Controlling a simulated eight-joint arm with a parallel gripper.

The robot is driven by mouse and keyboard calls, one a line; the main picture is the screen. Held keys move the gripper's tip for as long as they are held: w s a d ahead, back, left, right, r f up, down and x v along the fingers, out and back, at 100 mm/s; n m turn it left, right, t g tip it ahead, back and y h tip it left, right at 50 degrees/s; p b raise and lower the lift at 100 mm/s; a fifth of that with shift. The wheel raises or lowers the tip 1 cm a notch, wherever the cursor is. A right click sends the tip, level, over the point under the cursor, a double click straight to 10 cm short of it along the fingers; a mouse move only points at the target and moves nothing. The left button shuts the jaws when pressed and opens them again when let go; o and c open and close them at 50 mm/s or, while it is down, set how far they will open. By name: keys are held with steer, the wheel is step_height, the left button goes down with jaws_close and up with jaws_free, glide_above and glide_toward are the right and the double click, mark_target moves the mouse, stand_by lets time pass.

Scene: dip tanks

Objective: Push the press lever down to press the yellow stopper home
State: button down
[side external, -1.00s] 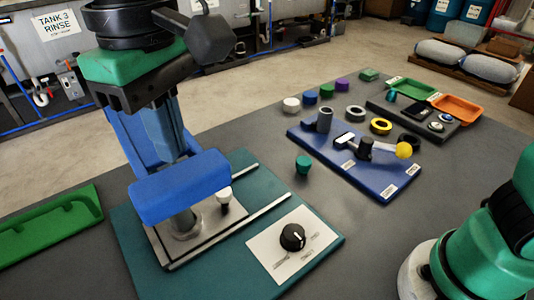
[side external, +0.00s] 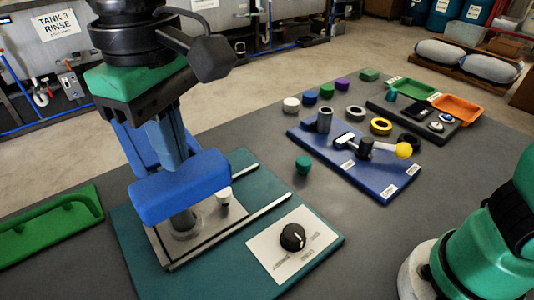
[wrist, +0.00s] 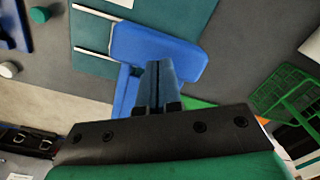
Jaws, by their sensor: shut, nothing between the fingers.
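The press lever (side external: 180,187) is a blue arm ending in a wide blue bar. It stands over a steel plate on the teal base (side external: 245,163), with a grey cylinder (side external: 184,222) beneath the bar. The lever also shows in the wrist view (wrist: 150,42). My gripper (side external: 174,152) is shut and empty, pointing down just behind the bar. In the wrist view its fingertips (wrist: 157,64) overlap the bar's near edge; I cannot tell whether they touch. No yellow stopper is visible at the press; the bar hides what lies directly under it.
A white card with a black dial (side external: 292,237) lies on the base's near right. A blue board (side external: 325,160) with a yellow-ended lever (side external: 403,150) stands farther right. A green cap (side external: 303,165) lies between. A green tray (side external: 50,225) is at left. Dark table surface is open around these.

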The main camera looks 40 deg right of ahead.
steer(key=shift+f, duration=1.05)
steer(key=d+f+m+t, duration=0.3)
steer(key=d, duration=0.9)
steer(key=d+f+m+t, duration=0.3)
steer(key=d+f+t, duration=0.1)
steer(key=d, duration=0.9)
steer(key=shift+f, duration=0.1)
